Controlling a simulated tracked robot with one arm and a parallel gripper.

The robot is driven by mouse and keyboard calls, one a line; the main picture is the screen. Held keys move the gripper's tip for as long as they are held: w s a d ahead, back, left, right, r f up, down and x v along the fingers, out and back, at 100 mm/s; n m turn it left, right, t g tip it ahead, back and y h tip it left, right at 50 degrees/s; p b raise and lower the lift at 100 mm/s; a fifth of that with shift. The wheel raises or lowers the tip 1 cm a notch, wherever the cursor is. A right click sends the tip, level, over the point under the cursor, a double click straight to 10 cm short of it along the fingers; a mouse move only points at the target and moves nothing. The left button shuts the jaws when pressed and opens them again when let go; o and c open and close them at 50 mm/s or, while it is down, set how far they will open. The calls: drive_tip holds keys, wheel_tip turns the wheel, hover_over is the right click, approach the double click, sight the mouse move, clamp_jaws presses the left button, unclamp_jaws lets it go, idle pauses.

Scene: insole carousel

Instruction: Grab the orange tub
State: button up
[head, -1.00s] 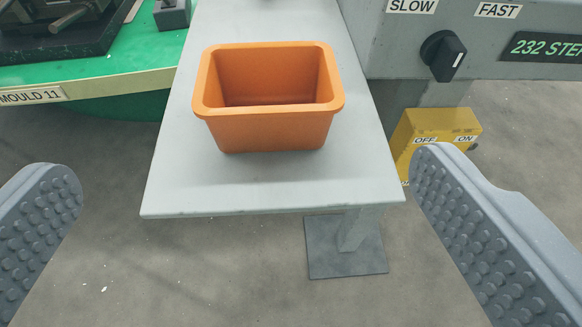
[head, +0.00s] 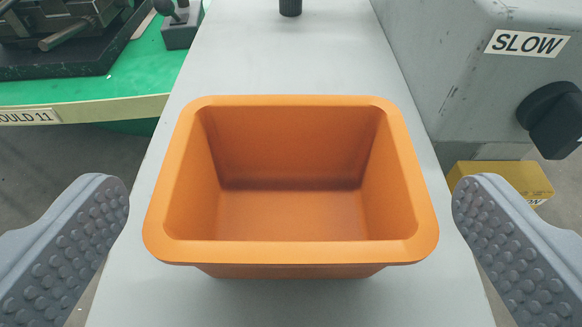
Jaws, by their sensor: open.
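The orange tub (head: 290,251) stands upright on a narrow grey table (head: 285,65), close in front of me. It is a rectangular tub with a wide rim, and it looks empty inside. My gripper (head: 290,215) is open, with one studded grey finger to the left of the tub and one to the right. A narrow gap shows between each fingertip and the tub's rim, and neither finger appears to touch it.
A green carousel table with a mould (head: 65,40) lies at the left, labelled MOULD 11. A grey control box (head: 470,90) with a SLOW label and black knob (head: 552,118) stands close on the right. A yellow box (head: 505,178) is below it. A dark cylinder (head: 290,7) stands farther along the table.

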sight(290, 127)
drive_tip(key=x, duration=0.4)
drive_tip(key=shift+w+f+b, duration=0.1)
drive_tip(key=shift+w+b, duration=0.1)
drive_tip(key=shift+b, duration=0.2)
drive_tip(key=c, duration=1)
